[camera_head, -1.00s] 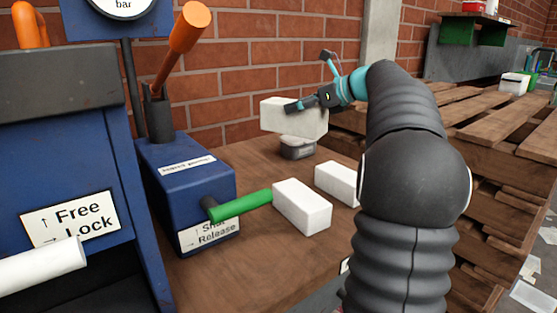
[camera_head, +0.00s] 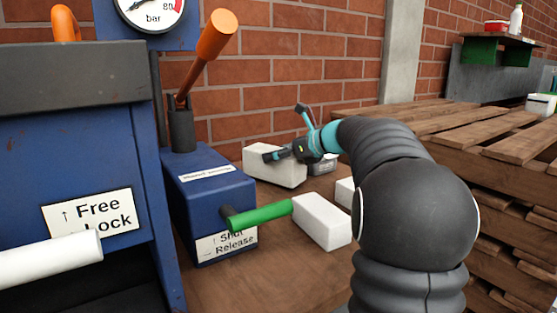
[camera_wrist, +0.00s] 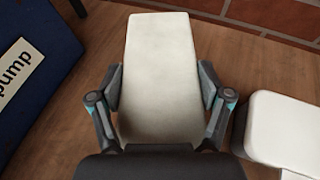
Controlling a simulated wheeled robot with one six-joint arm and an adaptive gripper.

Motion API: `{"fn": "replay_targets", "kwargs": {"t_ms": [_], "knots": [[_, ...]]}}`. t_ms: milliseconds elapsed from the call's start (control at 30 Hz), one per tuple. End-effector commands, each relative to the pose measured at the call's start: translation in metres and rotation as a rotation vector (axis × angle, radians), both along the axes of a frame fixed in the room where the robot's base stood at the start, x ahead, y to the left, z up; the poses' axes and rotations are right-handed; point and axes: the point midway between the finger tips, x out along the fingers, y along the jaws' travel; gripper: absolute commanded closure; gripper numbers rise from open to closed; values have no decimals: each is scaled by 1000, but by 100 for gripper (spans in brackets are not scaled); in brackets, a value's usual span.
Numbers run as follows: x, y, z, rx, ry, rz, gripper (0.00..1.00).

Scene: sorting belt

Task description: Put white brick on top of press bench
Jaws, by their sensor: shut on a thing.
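My gripper (camera_head: 287,155) is shut on a white brick (camera_head: 272,168). The brick is low over the wooden press bench top (camera_head: 224,285), near the back wall and just right of the blue pump box. I cannot tell whether it touches the wood. A second white brick (camera_head: 322,222) lies on the bench at the front. A third white brick (camera_head: 344,192) is partly hidden by my arm.
The blue pump box (camera_head: 210,195) has an orange lever (camera_head: 207,55) and a green handle (camera_head: 262,215) reaching towards the front brick. Wooden pallets (camera_head: 500,170) are stacked at right. A brick wall (camera_head: 300,75) closes the back.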

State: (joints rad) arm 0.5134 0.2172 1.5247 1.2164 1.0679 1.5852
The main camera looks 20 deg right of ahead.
Motion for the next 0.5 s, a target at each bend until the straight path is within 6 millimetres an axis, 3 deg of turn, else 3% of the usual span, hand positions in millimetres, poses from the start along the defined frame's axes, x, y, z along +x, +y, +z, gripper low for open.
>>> {"fn": "replay_targets", "kwargs": {"t_ms": [100, 467, 500], "knots": [[0, 0, -11, 0, -1, -1, 72], [0, 0, -14, 1, -1, 0, 72], [0, 0, -14, 0, 0, 0, 12]]}}
